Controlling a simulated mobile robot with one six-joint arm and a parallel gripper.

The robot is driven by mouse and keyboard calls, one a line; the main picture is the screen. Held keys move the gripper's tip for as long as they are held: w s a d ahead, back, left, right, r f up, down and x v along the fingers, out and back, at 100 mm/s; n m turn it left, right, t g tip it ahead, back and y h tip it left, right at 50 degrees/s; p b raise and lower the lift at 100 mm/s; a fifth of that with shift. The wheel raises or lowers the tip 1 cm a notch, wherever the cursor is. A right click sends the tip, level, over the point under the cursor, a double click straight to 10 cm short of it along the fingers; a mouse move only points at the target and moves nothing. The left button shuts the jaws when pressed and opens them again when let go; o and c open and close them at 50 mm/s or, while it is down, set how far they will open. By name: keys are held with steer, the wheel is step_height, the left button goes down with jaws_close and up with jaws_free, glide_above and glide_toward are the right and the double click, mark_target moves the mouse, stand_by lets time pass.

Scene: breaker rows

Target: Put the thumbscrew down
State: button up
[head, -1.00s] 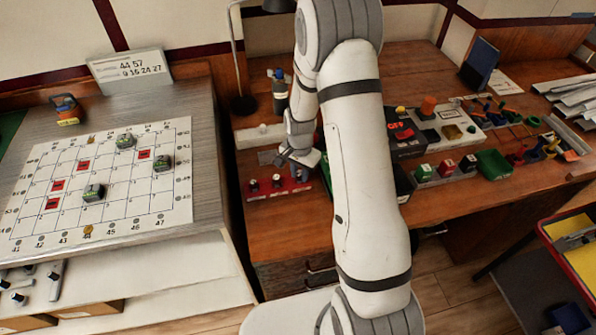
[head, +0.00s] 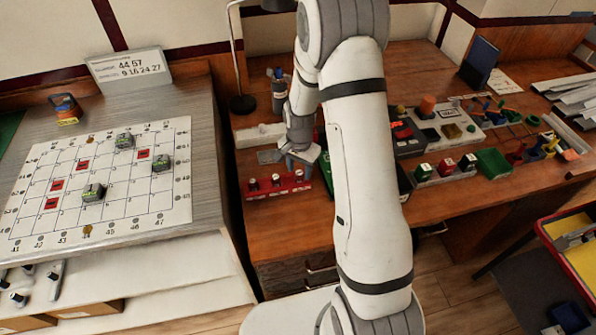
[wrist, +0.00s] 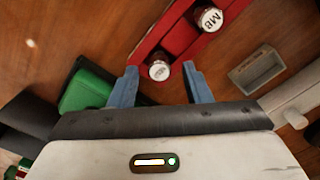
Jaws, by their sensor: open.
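My gripper (head: 300,162) is open, its two blue fingers spread above the right end of a red rack (head: 277,190). In the wrist view a thumbscrew (wrist: 159,71) with a pale round top and dark red body stands at the near end of the rack, between and just beyond the fingertips (wrist: 160,69). No finger is seen touching it. A second one, marked "MB" (wrist: 210,18), stands farther along the rack. The head view shows three such pieces in a row on the rack, the rightmost (head: 300,176) closest to my gripper.
A green block (wrist: 88,91) lies left of the fingers in the wrist view, and a small grey tray (wrist: 257,68) lies to the right. A board with a grid sheet (head: 105,215) stands left of the desk. Bare wood (head: 285,225) lies in front of the rack.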

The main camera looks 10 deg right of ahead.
mark_target(299, 173)
step_height(299, 173, up, 10)
steer(key=s+r+n+t, duration=0.1)
steer(key=s+r+n, duration=0.3)
steer(key=s+r, duration=0.7)
steer(key=s+r+n+t, duration=0.2)
steer(key=s+r+n, duration=0.2)
steer(key=s, duration=0.8)
steer(key=shift+r+n, duration=0.35)
steer(key=shift+n, duration=0.15)
steer(key=shift+a, duration=0.1)
